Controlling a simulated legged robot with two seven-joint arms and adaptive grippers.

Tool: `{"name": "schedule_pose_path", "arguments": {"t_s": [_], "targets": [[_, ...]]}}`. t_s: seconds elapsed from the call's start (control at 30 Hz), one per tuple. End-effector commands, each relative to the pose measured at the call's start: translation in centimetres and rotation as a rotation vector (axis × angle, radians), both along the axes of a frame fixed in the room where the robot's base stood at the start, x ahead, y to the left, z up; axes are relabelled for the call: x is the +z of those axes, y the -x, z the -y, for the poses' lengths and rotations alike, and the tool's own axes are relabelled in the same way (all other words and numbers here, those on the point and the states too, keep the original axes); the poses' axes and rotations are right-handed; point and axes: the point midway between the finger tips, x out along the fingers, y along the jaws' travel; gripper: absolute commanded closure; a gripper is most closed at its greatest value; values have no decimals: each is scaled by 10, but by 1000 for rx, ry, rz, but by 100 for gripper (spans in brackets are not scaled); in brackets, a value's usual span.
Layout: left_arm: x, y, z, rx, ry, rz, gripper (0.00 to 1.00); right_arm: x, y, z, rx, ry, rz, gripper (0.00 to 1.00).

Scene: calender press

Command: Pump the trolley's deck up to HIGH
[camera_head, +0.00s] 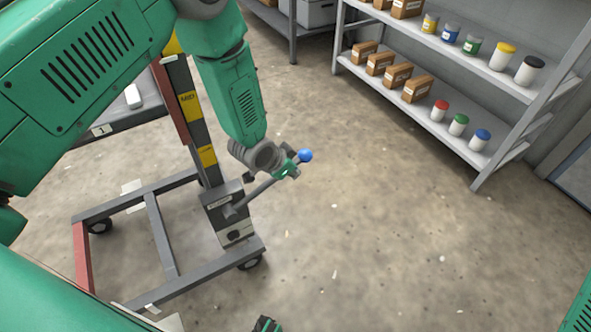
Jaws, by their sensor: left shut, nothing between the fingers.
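The trolley's base frame (160,235) stands on the floor at the left, with a mast (192,105) carrying yellow labels. Its grey deck (115,122) sits partway up the mast, largely hidden behind my left arm. A grey pump box (229,218) is at the mast's foot. A pump lever (258,193) slants up and right from it to a blue ball knob (305,156). My left gripper (291,168) is shut at the lever's upper end, just below the knob, with nothing seen between its fingers. It overlaps the lever; contact is unclear.
A grey shelf rack (445,125) with brown boxes and coloured-lid jars stands at the upper right. A bench (290,20) is at the back. The concrete floor (400,240) right of the trolley is clear. A small dark-green part (268,325) shows at the bottom edge.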

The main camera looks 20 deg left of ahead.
Motion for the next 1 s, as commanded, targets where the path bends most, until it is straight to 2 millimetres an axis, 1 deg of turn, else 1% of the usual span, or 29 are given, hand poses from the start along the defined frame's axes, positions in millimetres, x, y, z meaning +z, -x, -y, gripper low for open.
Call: {"name": "schedule_pose_path", "arguments": {"t_s": [0.53, 0.67, 0.77, 0.87, 1.0], "targets": [[1, 0, 1, -2, -2, 2, 100, 0, 0, 0, 0, 0, 0, 60], [2, 1, -2, -34, -21, 19, 100, 0, 0, 0, 0, 0, 0, 60], [6, 5, -7, -109, -68, 61, 100, -1, 0, 0, 0, 0, 0, 60], [13, 12, -15, -235, -147, 133, 100, -3, 0, 0, 0, 0, 0, 60], [28, 26, -29, -466, -299, 271, 100, -5, 0, 0, 0, 0, 0, 60]]}}
